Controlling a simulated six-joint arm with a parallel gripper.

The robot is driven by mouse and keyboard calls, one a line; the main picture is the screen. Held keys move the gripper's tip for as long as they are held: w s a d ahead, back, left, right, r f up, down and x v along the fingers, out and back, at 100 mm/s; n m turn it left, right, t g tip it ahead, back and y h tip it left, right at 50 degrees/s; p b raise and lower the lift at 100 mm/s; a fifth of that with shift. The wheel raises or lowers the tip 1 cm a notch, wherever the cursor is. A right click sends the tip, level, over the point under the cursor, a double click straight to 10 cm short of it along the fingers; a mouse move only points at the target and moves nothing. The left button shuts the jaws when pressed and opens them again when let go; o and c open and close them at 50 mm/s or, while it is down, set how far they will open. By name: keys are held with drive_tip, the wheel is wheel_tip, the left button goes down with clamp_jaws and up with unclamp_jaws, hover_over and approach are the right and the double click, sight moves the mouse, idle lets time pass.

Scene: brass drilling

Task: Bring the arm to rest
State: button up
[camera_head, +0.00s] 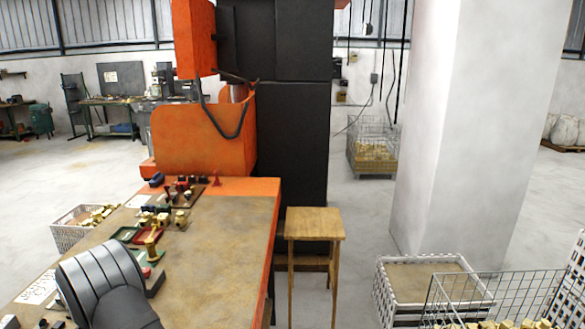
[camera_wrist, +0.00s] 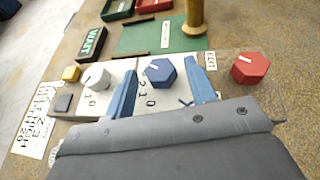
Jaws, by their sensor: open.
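My gripper (camera_wrist: 161,67) is open, with its two blue fingers apart. In the wrist view a blue hexagonal knob (camera_wrist: 160,73) shows between the fingers, with gaps on both sides. I cannot tell how high the fingertips are above it. The knob sits on a white panel (camera_wrist: 125,68) marked with numbers. In the head view my grey arm (camera_head: 105,285) covers the near left part of the workbench (camera_head: 215,255), and my fingers are hidden there.
A white knob (camera_wrist: 97,76), a yellow hexagonal knob (camera_wrist: 71,73) and a red hexagonal knob (camera_wrist: 249,68) are close by. A WAIT sign (camera_wrist: 91,43), a green mat (camera_wrist: 150,38) and a brass piece (camera_wrist: 193,15) lie beyond. A wooden stool (camera_head: 314,224) stands right of the bench.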

drive_tip(key=shift+w+d+n+g+y, duration=0.1)
drive_tip(key=shift+n+g+y, duration=0.15)
drive_tip(key=shift+n+y, duration=0.4)
drive_tip(key=shift+d+n+g+y, duration=0.15)
drive_tip(key=shift+n+g+y, duration=0.05)
drive_tip(key=shift+n+y, duration=0.4)
drive_tip(key=shift+w+d+n+g+y, duration=0.1)
drive_tip(key=shift+n+g+y, duration=0.15)
drive_tip(key=shift+n+y, duration=0.35)
drive_tip(key=shift+y, duration=0.25)
drive_tip(key=shift+s+d+r, duration=0.15)
drive_tip(key=shift+s, duration=0.15)
